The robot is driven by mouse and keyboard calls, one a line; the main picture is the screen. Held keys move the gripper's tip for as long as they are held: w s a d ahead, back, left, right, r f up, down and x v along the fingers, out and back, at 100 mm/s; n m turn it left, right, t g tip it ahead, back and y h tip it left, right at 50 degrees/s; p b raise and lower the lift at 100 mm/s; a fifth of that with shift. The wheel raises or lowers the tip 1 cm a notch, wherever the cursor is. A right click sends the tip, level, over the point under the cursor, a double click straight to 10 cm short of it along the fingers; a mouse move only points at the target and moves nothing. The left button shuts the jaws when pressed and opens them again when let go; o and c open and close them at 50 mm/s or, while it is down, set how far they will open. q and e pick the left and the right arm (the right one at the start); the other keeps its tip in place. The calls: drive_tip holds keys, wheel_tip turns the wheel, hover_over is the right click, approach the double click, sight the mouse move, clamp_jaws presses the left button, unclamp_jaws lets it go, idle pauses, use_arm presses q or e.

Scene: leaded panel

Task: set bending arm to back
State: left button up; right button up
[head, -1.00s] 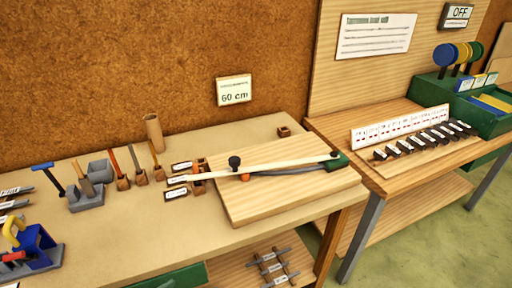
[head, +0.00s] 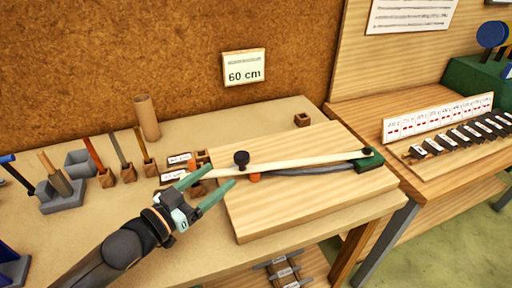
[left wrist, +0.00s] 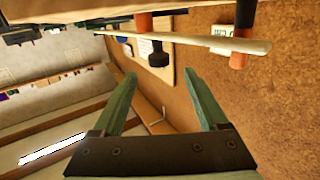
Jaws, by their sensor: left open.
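The bending arm (head: 310,161) is a long cream bar lying across a wooden board (head: 310,205). Its right end meets a green block (head: 370,160) with a dark pin. A black knob (head: 241,159) stands on the bar towards its left end, with an orange peg (head: 254,177) beside it. My left gripper (head: 218,176) is open and empty, its fingertips overlapping the bar's left end in the head view. Contact cannot be told. In the left wrist view the bar (left wrist: 205,40) and knob (left wrist: 158,56) lie beyond the open fingers (left wrist: 160,85). My right gripper is not in view.
Two small labels (head: 179,159) sit left of the board, near the bar's end. Tools in wooden holders (head: 128,172) and a cardboard tube (head: 147,118) stand behind on the left. A "60 cm" sign (head: 244,68) hangs on the wall. A second bench (head: 440,175) stands right.

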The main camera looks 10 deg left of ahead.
sight(247, 153)
use_arm(q)
drive_tip(key=x, duration=1.2)
drive_tip(key=shift+d+r+p, duration=0.2)
drive_tip(key=shift+r+p, duration=0.1)
drive_tip(key=shift+p, duration=0.05)
clamp_jaws()
idle(1.1)
